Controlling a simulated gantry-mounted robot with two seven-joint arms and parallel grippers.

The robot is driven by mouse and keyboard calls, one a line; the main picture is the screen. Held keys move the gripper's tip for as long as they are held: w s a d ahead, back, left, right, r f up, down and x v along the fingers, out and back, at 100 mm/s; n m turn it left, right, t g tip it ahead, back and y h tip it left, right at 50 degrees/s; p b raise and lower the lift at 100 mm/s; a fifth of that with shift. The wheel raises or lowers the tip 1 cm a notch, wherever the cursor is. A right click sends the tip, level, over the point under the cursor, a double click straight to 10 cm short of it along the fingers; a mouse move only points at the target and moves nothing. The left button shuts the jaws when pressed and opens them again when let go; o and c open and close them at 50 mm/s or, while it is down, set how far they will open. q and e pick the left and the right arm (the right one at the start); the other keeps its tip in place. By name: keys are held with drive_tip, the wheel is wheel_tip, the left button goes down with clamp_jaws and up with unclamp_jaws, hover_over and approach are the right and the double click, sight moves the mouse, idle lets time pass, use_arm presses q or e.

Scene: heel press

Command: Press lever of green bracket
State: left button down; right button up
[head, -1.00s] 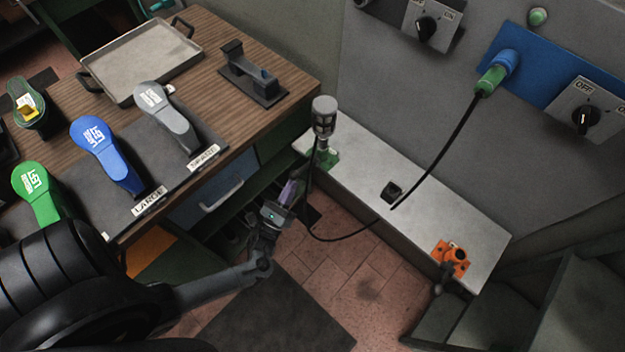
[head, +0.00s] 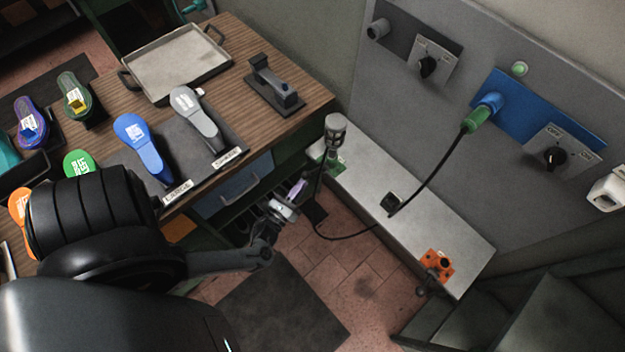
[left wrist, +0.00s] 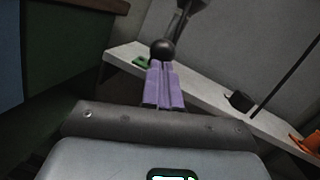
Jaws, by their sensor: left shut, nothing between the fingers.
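The green bracket (head: 337,162) is on the far left end of the pale bench, partly hidden by a grey caged lamp (head: 335,130) standing at it. In the left wrist view a bit of the green bracket (left wrist: 141,61) shows left of the fingertips. A black ball knob (left wrist: 162,49), seemingly the lever's end, appears just beyond the fingertips; I cannot tell whether they touch. My left gripper (head: 298,187) has purple fingers, shut and empty, in front of the bench's left end. The fingers also show in the left wrist view (left wrist: 162,66). My right gripper is not in view.
The pale bench (head: 455,235) also bears an orange bracket (head: 437,264) with a ball-ended lever and a black socket (head: 391,203). A black cable (head: 430,165) runs to a green plug. A wooden table (head: 300,75) with drawers stands left of the gripper.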

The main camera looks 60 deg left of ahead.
use_arm(q)
drive_tip(key=s+d+f+b, duration=0.2)
drive_tip(key=s, duration=0.3)
drive_tip(key=s+d+f+b, duration=0.1)
drive_tip(key=s+d+f, duration=0.2)
drive_tip(key=s, duration=0.2)
drive_tip(key=shift+s+d+f+b, duration=0.2)
drive_tip(key=shift+s+f+b, duration=0.05)
drive_tip(key=shift+s+b, duration=0.15)
idle(0.4)
